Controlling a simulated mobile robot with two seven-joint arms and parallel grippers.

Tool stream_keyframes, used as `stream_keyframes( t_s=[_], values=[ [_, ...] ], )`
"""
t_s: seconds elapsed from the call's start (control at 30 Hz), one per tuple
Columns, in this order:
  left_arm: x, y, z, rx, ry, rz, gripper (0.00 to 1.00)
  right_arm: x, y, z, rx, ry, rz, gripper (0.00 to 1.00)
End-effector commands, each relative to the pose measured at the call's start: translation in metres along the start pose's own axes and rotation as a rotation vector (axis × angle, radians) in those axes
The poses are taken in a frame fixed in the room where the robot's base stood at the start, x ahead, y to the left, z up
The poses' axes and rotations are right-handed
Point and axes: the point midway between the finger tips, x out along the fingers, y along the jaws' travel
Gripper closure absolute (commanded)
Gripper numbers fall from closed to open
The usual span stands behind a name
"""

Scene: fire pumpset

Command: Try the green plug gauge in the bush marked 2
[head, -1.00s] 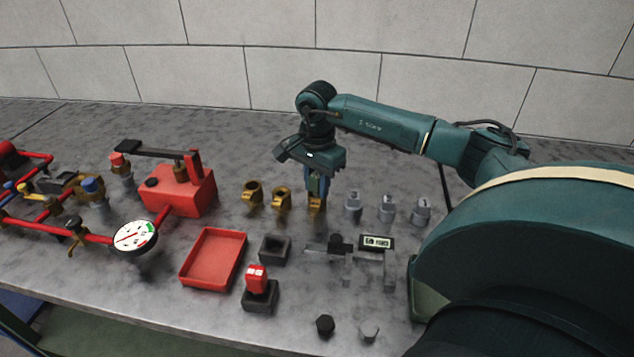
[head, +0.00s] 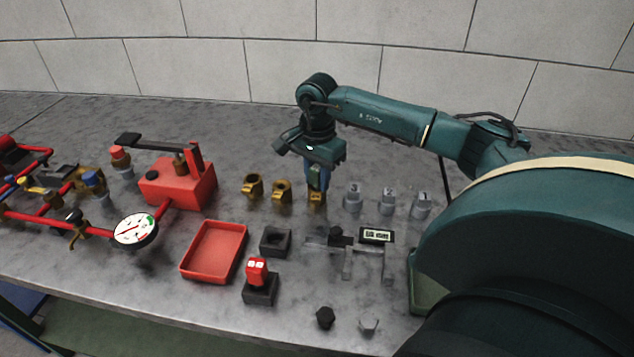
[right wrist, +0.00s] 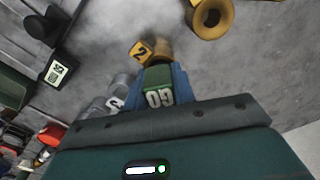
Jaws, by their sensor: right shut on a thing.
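The green plug gauge (right wrist: 158,92), lettered GO, is held between the blue fingers of my right gripper (right wrist: 155,85). In the head view my right gripper (head: 317,180) points down over the rightmost brass bush (head: 316,199). In the right wrist view a yellow tag marked 2 (right wrist: 141,50) is on the brass bush (right wrist: 160,50) just beyond the gauge. The gauge's lower end is hidden, so I cannot tell how far it is inside the bush. My left gripper is not in view.
Two more brass bushes (head: 281,192) stand to the left, and numbered grey cylinders (head: 388,204) to the right. In front are an empty black holder (head: 275,241), a red gauge (head: 257,270) in another holder, a caliper (head: 362,250) and a red tray (head: 213,252).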

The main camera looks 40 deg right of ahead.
Motion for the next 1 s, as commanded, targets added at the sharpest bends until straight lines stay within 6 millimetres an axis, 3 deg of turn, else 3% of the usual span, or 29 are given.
stream_keyframes(
  t_s=[1.0],
  values=[
    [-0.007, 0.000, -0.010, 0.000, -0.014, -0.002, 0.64, -0.033, -0.001, 0.000, 0.000, 0.001, -0.003, 1.00]
  ],
)
